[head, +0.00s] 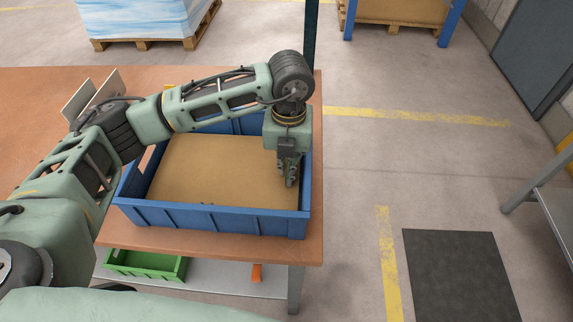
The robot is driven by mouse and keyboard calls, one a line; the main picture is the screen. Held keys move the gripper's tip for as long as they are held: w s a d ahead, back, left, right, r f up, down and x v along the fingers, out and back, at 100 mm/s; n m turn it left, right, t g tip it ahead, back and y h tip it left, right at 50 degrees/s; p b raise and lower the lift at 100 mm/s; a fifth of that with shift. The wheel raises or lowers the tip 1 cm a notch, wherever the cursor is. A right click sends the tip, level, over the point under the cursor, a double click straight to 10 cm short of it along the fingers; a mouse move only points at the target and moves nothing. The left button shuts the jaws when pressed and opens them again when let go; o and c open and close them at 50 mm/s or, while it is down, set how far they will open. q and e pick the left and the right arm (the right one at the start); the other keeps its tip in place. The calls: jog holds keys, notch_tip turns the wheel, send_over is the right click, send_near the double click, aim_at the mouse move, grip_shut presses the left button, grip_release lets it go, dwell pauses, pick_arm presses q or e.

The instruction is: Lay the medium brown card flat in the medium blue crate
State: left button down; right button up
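The blue crate (215,219) stands on the brown wooden table (190,246), near its right end. A flat brown sheet, which looks like the brown card (215,170), lies inside the crate below the rim and covers most of its inside. My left gripper (291,184) points down over the right end of the crate, with its fingertips at or just above the sheet's right part. The fingers look close together from this angle, and I cannot tell whether they pinch the sheet's edge. My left arm hides part of the crate's far wall. My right gripper is out of view.
Thin upright panels (90,97) stand on the table at the left, behind my arm. A dark post (311,38) rises behind the crate. A green crate (146,264) and an orange object (257,272) are on the lower shelf.

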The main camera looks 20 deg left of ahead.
pick_arm(q)
jog(key=c, duration=1.9)
grip_release()
jog(key=shift+o, duration=0.2)
notch_tip(320, 180, up, 12)
jog(key=shift+d, duration=0.2)
